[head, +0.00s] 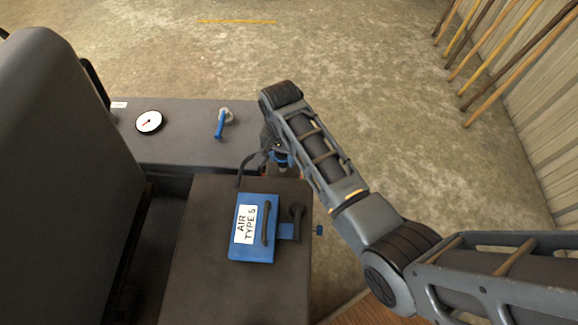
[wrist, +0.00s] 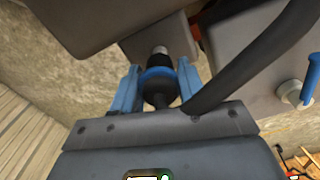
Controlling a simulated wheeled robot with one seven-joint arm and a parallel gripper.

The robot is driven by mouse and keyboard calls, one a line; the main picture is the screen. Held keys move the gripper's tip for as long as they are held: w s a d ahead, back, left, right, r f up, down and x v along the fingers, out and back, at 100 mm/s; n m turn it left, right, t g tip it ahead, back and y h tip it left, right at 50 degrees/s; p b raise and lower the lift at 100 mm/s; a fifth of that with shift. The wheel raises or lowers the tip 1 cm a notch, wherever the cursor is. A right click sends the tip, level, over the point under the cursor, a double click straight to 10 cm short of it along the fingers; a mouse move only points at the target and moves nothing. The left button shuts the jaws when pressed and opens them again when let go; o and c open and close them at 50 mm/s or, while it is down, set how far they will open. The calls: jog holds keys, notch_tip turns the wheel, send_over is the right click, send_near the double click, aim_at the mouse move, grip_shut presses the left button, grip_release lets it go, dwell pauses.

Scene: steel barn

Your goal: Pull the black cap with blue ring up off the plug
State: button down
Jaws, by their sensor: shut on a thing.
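The black cap with a blue ring (wrist: 158,85) is between the two blue fingers of my gripper (wrist: 157,78) in the wrist view. My gripper is shut on it. A short pale metal stub, seemingly the plug (wrist: 160,50), shows just beyond the cap, against a grey block. I cannot tell whether the cap still sits on it. In the head view my gripper (head: 281,158) points down at the far right corner of the grey box; the wrist and fingers mostly hide the cap there.
Behind are a round gauge (head: 149,122) and a blue lever (head: 220,124). A black hose (wrist: 255,60) passes close by my gripper. Open floor lies beyond.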

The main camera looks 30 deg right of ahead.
jog(key=shift+w+r, duration=0.15)
jog(key=shift+r, duration=0.3)
jog(key=c, duration=0.9)
grip_release()
jog(key=shift+r, duration=0.1)
jog(key=shift+c, duration=0.2)
jog(key=shift+o, duration=0.8)
jog(key=shift+r, duration=3.8)
